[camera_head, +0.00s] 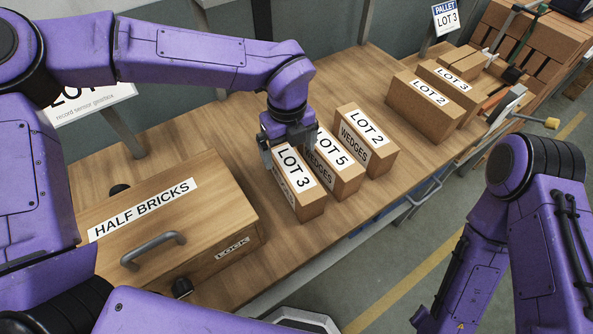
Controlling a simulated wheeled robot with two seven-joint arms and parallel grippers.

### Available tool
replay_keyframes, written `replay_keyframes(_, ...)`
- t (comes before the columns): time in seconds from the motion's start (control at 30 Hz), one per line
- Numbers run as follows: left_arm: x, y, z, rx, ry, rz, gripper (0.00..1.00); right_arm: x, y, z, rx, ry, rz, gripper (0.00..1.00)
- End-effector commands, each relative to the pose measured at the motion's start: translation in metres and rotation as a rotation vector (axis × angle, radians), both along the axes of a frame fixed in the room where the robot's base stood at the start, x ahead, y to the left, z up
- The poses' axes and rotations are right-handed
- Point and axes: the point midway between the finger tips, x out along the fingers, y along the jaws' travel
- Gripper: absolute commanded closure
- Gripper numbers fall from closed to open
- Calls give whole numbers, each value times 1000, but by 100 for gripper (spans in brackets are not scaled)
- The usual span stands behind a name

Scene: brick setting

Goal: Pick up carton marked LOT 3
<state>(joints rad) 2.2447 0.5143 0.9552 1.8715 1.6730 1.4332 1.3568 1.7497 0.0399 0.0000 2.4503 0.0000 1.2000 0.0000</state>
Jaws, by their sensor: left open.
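A brown carton with a white LOT 3 label (309,208) stands on the wooden bench, leftmost in a row of three. My left gripper (289,148) is open at the far end of this carton, with its fingers pointing down. It hides the carton's far end, and I cannot tell whether the fingers touch it. Another carton labelled LOT 3 (450,86) stands farther back at the right, beside a LOT 2 carton (425,108). My right arm shows at the right, but its gripper is out of view.
A LOT 5 WEDGES carton (346,184) stands close to the right of the near LOT 3 carton, then a LOT 2 WEDGES carton (377,158). A HALF BRICKS box (170,225) with a handle stands at the left. Bare bench (350,88) lies behind the row.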

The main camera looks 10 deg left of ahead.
Motion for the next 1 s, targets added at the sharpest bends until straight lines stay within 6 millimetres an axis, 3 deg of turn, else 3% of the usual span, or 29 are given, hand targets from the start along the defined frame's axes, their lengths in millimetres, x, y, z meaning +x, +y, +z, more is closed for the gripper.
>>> replay_keyframes(0.07, 0, 0, -7, 1, 1, 0, 2, 0, 0, -6, 0, 0, 0, 57)
replay_keyframes(0.4, -1, 0, -56, 1, 2, 1, 2, 0, 0, 8, 0, 0, 0, 57)
replay_keyframes(0.7, -2, -7, -102, 2, 3, 2, 2, 0, 0, 31, -1, -1, 0, 57)
replay_keyframes(0.97, -2, -7, -111, 0, 0, 3, 2, 0, 0, 30, -1, -1, 0, 57)
replay_keyframes(1.0, -2, -7, -111, 0, 0, 3, 9, 0, 0, 30, 0, 0, 0, 57)
